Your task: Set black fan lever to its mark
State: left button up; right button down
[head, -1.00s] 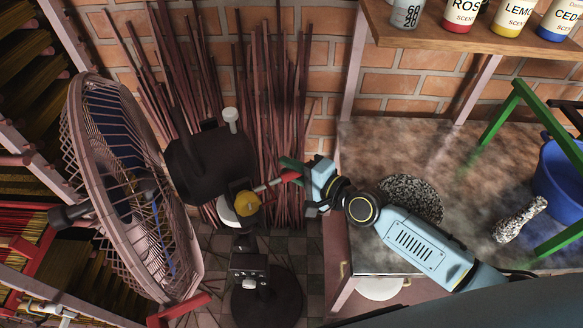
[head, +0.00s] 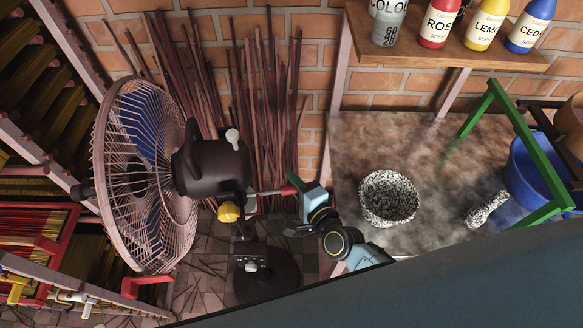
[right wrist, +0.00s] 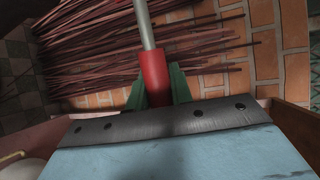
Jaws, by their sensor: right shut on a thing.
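The black fan (head: 212,165) stands at the left of the head view, its wire cage facing left. Its lever, a grey rod (head: 268,192) with a red grip, sticks out to the right from beside a yellow knob (head: 229,212), nearly level in the picture. My right gripper (head: 291,189) is shut on the red grip, from the right. In the right wrist view the red grip (right wrist: 155,78) sits between the green fingers, with the rod running up from it. A pale plate shows partly behind the lever; I cannot make out the mark. My left gripper is not in view.
Thin dark-red sticks (head: 265,110) lean on the brick wall behind the lever. A worktop (head: 400,140) at right holds a speckled bowl (head: 389,198), a pestle (head: 487,208) and a blue tub (head: 530,170). A red crate (head: 35,240) is at lower left.

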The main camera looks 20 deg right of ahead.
jog(key=shift+s+a+m+h+p, duration=0.1)
jog(key=shift+s+m+h+p, duration=0.75)
jog(key=shift+s+h, duration=0.35)
jog(key=c, duration=1.3)
grip_release()
jog(key=shift+t, duration=0.3)
jog(key=shift+o, duration=0.2)
jog(key=s+d+r, duration=0.1)
jog(key=s+r, duration=0.1)
jog(key=s, duration=1.1)
jog(key=shift+d+r+b, duration=0.15)
jog(key=shift+r+b, duration=0.05)
jog(key=shift+b, duration=0.15)
